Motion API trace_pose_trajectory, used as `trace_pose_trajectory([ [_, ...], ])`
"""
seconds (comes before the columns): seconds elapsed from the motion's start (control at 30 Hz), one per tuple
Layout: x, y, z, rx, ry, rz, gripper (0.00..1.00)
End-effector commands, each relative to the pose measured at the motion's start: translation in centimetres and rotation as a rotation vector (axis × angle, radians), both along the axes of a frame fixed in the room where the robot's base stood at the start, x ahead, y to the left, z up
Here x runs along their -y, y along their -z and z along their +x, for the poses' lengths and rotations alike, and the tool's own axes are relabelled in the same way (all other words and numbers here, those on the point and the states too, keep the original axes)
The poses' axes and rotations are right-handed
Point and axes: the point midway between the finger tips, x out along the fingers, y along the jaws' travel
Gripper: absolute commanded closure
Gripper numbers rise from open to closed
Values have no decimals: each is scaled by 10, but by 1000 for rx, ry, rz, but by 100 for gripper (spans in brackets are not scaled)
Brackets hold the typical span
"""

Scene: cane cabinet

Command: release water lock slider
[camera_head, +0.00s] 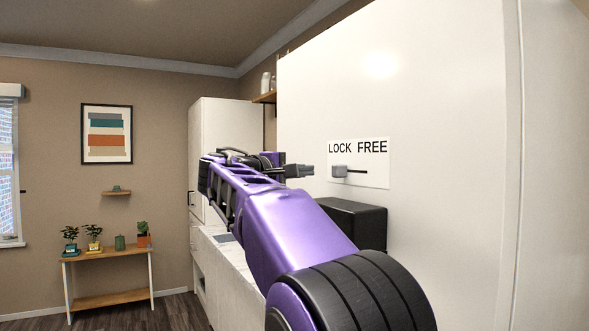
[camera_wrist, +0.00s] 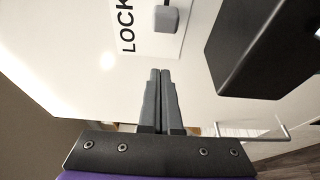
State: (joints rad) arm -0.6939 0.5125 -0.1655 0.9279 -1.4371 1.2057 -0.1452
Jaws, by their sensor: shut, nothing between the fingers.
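The slider knob (camera_head: 339,172), a small grey block, sits under the word LOCK at the left end of a short dark slot. The slot runs right toward FREE on a white label plate (camera_head: 377,179) on the tall white panel. The knob also shows in the wrist view (camera_wrist: 166,19), beyond my fingertips. My gripper (camera_head: 309,171) is shut and empty, just left of the knob at about its height. In the wrist view its two fingers (camera_wrist: 160,72) lie together and point toward the plate, with a visible gap to the knob. FREE is out of the wrist view.
A black box (camera_head: 352,222) juts from the panel below the plate; it fills the upper right of the wrist view (camera_wrist: 265,50). A white counter (camera_head: 226,262) and tall cabinet (camera_head: 228,125) stand behind my arm. The panel right of the plate is clear.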

Motion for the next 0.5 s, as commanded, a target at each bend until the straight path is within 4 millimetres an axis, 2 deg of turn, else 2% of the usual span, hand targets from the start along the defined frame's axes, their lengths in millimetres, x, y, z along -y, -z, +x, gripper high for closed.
trace_pose_trajectory([
  [0.17, 26, -2, 33, 0, 4, 0, 100],
  [0.3, 34, 1, 15, 0, -1, 0, 100],
  [0.5, 43, 1, 2, -1, 0, 1, 100],
])
